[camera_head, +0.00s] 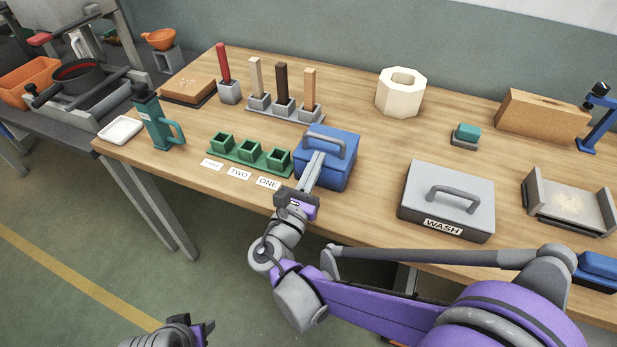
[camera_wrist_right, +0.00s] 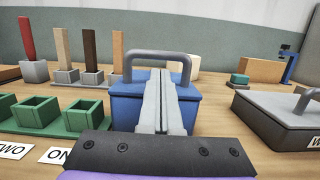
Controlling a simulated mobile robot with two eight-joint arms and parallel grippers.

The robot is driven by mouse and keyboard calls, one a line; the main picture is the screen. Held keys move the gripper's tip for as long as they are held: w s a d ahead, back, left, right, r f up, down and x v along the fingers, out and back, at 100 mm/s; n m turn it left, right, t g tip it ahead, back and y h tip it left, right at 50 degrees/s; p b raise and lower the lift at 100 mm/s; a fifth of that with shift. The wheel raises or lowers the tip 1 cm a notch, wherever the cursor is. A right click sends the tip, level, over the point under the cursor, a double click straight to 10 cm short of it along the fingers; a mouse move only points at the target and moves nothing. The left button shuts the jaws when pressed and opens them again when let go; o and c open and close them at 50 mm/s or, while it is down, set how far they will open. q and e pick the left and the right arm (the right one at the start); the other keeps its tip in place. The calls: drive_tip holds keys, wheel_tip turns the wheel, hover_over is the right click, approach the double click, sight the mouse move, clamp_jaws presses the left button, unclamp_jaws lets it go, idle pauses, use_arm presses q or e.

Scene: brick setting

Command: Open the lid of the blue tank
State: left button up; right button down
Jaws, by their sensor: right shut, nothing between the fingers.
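The blue tank (camera_head: 341,176) stands near the middle of the table's front edge, with a blue lid and a grey arched handle (camera_head: 325,142) on top. The lid looks closed. My right gripper (camera_head: 316,158) is shut and empty, its fingertips pointing at the tank just below the handle. In the right wrist view the shut fingers (camera_wrist_right: 161,80) cover the middle of the tank (camera_wrist_right: 125,105), and the handle (camera_wrist_right: 158,55) arches behind them. I cannot tell whether the fingertips touch it. My left gripper (camera_head: 205,328) shows only partly at the bottom left, away from the table.
Green open boxes (camera_head: 248,154) stand left of the tank, with number cards before them. A grey lidded tank marked WASH (camera_head: 447,201) stands to the right. A teal jug (camera_head: 157,122) and several coloured bars on stands are further left.

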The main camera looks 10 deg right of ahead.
sight(328, 137)
drive_tip(key=shift+x, duration=1.1)
use_arm(q)
drive_tip(key=shift+r, duration=0.15)
use_arm(e)
drive_tip(key=shift+r, duration=0.1)
